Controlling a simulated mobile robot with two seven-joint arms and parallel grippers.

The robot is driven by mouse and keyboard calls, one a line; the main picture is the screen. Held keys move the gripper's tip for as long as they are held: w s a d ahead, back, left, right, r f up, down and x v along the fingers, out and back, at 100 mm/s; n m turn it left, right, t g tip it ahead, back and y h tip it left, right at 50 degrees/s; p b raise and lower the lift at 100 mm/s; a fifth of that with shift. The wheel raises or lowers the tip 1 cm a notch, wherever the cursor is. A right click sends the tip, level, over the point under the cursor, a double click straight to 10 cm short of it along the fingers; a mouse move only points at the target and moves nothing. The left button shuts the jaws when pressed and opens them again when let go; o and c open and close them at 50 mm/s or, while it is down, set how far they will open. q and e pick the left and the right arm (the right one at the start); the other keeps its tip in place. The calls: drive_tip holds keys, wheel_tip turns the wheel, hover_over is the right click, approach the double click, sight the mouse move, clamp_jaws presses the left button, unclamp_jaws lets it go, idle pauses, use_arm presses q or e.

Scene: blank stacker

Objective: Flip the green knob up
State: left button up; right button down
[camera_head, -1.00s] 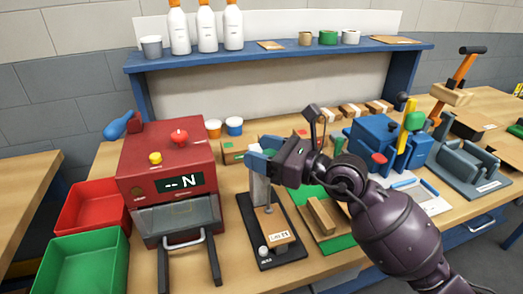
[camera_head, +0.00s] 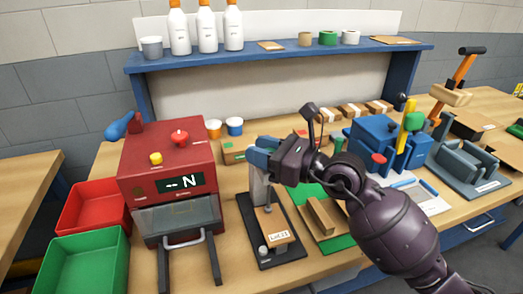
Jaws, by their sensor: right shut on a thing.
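A green knob (camera_head: 416,119) shows at the upper right, beside a yellow upright lever (camera_head: 405,128) on the blue machine (camera_head: 375,134). My right gripper (camera_head: 260,157) is well to the left of it, pointing left over a small black-based device (camera_head: 248,215) with a pale upright post (camera_head: 258,188). Blue parts show at its fingertips, at the top of the post. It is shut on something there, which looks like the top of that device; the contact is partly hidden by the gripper. My left gripper is not in view.
A red machine (camera_head: 140,164) with a front handle stands left of the gripper. Red (camera_head: 70,203) and green (camera_head: 60,275) bins are at the far left. A grey fixture (camera_head: 465,165) stands right of the blue machine. My right forearm crosses the table's front right.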

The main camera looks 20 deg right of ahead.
wheel_tip(320, 180, up, 4)
drive_tip(key=shift+f+p, duration=0.2)
drive_tip(key=shift+p, duration=0.9)
drive_tip(key=shift+r+p, duration=0.5)
drive_tip(key=shift+r, duration=0.05)
drive_tip(key=c, duration=0.8)
unclamp_jaws()
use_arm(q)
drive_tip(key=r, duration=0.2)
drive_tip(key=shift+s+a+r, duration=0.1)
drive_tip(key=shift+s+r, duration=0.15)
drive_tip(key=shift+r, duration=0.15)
use_arm(e)
drive_tip(key=shift+f, duration=0.1)
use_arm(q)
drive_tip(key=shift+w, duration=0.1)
use_arm(e)
drive_tip(key=shift+s+d+f, duration=0.1)
drive_tip(key=shift+s+d, duration=0.15)
drive_tip(key=shift+d, duration=0.15)
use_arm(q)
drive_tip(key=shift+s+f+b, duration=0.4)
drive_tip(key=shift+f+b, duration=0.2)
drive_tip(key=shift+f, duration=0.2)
use_arm(e)
drive_tip(key=v, duration=1)
